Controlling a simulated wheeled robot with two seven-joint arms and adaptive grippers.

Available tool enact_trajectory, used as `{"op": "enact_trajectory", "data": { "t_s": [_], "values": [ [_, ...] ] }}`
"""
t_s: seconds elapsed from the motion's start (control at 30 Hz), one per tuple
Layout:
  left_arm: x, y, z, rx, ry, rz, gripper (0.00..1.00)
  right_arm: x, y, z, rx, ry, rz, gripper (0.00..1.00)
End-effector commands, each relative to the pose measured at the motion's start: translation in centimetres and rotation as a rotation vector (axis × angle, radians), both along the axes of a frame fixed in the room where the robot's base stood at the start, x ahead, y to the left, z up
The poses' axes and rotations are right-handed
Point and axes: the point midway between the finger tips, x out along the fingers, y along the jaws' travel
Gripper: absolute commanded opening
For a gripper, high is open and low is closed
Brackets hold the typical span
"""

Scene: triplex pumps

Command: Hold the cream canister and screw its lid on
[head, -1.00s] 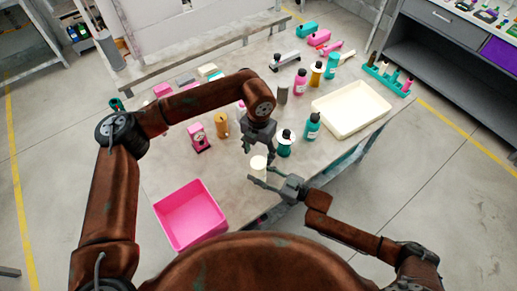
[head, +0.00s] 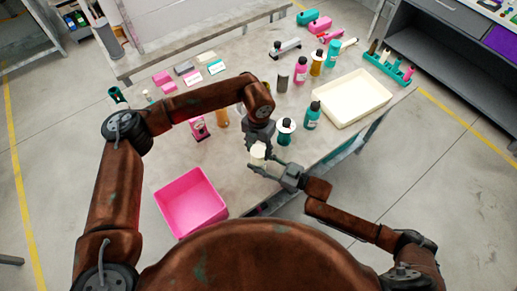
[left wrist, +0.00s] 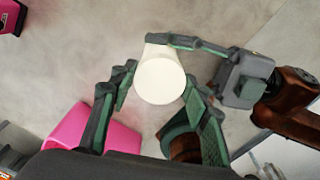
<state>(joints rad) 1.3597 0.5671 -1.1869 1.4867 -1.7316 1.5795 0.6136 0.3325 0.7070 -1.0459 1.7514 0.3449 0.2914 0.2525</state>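The cream canister (head: 258,150) stands upright near the table's front edge, and its round pale top faces the left wrist view (left wrist: 160,82). My right gripper (head: 262,167) comes from the lower right and is shut around its side; in the wrist view one finger lies along the far side and the other is hidden. My left gripper (left wrist: 160,84) points down over the canister, its fingers spread on either side of the round top, with small gaps. I cannot tell the lid apart from the canister's top.
A pink bin (head: 168,200) stands at the table's front left. A teal bottle with a white collar (head: 286,138) and another teal bottle (head: 313,118) stand close to the right. A cream tray (head: 350,98) lies beyond. A pink device (head: 198,128) stands to the left.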

Motion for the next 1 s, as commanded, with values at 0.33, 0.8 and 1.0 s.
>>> {"op": "enact_trajectory", "data": {
  "t_s": [0.33,0.8,1.0],
  "values": [
    [-0.01,-0.02,0.01,0.000,0.000,0.000,0.18,0.00,-0.01,-0.05,0.000,0.001,0.000,0.00],
    [-0.01,-0.04,0.00,-0.002,0.000,-0.154,0.12,-0.01,0.00,-0.05,0.000,0.001,0.000,0.00],
    [-0.01,-0.03,0.00,0.000,0.000,-0.153,0.55,-0.01,0.00,-0.05,0.000,0.001,0.000,0.00]
  ]
}}
